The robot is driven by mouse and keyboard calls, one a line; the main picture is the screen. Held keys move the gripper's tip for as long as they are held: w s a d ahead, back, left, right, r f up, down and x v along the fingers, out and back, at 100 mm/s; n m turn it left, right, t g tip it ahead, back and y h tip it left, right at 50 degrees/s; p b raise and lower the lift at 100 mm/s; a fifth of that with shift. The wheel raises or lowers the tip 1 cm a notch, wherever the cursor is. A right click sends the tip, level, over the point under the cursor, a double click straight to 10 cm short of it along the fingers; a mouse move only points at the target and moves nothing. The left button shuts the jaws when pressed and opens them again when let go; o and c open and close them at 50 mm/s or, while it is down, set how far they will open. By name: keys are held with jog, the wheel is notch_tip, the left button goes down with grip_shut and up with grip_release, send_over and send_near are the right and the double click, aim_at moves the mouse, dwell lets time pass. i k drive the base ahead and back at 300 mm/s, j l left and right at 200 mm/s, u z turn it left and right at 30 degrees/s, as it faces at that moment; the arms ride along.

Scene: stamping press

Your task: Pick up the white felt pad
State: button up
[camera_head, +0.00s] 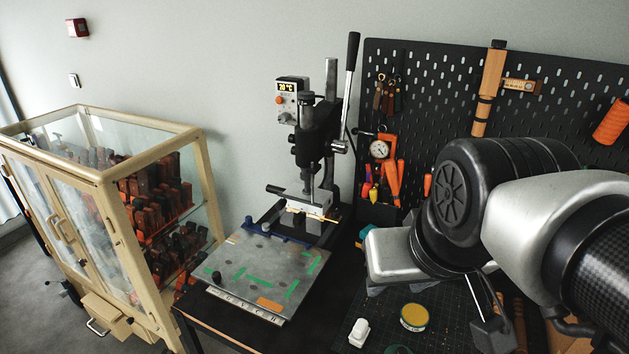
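A small white object (358,332) stands on the dark cutting mat at the bottom centre. It has a blocky body and a narrower top; it may be the white felt pad, but I cannot be sure at this size. No other clear white pad shows. My gripper (492,325) points down over the mat at the lower right, to the right of the white object and apart from it. My arm covers much of the right side, and I cannot tell the gap between the fingers or whether anything is between them.
A round tin with a yellow top (414,317) stands between the white object and my gripper. The stamping press (318,150) rises behind a metal plate (262,268) with green strips. A black pegboard (440,95) with tools stands at the back. A glass cabinet (105,175) is at left.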

aim_at(359, 333)
jog(key=j+z, duration=0.1)
jog(key=z, duration=0.7)
jog(key=j+z, duration=0.15)
jog(key=z, duration=0.65)
jog(key=k+j, duration=0.25)
jog(key=j, duration=0.2)
jog(key=k+j, duration=0.25)
jog(key=j, duration=0.15)
jog(key=k+j, duration=0.25)
jog(key=j, duration=0.2)
